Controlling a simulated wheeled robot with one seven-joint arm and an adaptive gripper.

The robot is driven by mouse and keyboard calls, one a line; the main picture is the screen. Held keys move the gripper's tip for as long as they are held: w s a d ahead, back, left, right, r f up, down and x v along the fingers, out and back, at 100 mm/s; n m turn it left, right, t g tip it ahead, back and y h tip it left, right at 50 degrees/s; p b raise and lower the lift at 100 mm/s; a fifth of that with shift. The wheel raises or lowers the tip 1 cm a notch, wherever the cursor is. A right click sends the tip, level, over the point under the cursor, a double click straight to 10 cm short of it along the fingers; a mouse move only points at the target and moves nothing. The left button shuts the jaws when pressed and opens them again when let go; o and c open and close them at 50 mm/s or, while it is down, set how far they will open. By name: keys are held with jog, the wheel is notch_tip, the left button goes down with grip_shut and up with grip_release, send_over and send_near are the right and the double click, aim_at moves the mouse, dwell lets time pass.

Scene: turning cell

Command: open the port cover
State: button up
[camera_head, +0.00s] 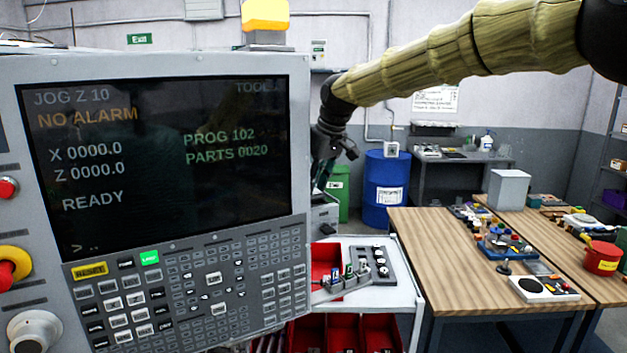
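The machine control panel (296,140) fills the left of the view. Its lit screen (160,150) reads NO ALARM and READY above a keypad (200,285). I cannot make out a port cover anywhere on the visible face of the panel. My arm, in a tan sleeve, reaches in from the upper right. My gripper (322,172) hangs at the right edge of the panel, pointing down. It is small and dark here, and its fingers are hard to make out. I cannot tell whether it touches the panel or holds anything.
A white cart (385,296) with red bins (343,333) and a tool holder stands below my gripper. Wooden workbenches (440,240) with loose items fill the right. A blue drum (387,190) stands behind. An emergency stop button (12,268) is at the panel's left.

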jog(key=shift+r, duration=0.1)
jog(key=v, duration=1.2)
